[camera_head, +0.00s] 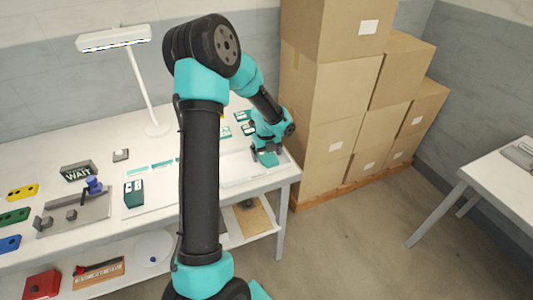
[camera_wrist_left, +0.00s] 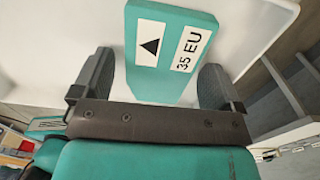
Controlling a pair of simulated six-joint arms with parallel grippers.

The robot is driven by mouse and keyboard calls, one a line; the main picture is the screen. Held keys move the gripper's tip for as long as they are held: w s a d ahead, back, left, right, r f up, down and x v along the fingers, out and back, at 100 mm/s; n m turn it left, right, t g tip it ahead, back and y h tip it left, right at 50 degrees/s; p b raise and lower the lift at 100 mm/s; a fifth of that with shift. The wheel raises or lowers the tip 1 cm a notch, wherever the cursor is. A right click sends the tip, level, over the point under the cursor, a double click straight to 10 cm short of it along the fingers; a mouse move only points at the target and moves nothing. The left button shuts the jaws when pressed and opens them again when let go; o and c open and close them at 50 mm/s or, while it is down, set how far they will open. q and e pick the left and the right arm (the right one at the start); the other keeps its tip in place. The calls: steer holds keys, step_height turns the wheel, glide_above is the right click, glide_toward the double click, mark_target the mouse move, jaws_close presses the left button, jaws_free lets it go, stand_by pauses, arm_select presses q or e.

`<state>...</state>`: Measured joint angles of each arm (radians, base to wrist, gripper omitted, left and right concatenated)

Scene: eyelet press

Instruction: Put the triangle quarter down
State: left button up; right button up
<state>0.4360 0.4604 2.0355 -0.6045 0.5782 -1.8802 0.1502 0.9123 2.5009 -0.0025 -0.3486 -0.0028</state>
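The triangle quarter (camera_wrist_left: 168,50) is a flat teal piece with a black triangle label and a "35 EU" label. In the head view it is the teal patch (camera_head: 268,159) below my left gripper, at the right end of the white tray (camera_head: 236,179). My left gripper (camera_wrist_left: 155,85) has its dark fingers spread on either side of the piece. White surface shows between the left finger and the piece, and the piece looks flat on the tray. Contact at the right finger is hard to tell. My right gripper is not in view.
More teal labelled pieces (camera_head: 243,116) lie behind the tray. A teal block (camera_head: 134,193), a WAIT sign (camera_head: 79,172) and a grey press plate (camera_head: 75,213) are on the left. A lamp (camera_head: 157,129) stands at the back. Stacked cartons (camera_head: 335,95) rise beyond the table's right edge.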

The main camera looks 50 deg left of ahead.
mark_target(267, 155)
arm_select(q)
steer(key=shift+r, duration=0.15)
step_height(267, 155, up, 12)
stand_by(0.7)
stand_by(0.5)
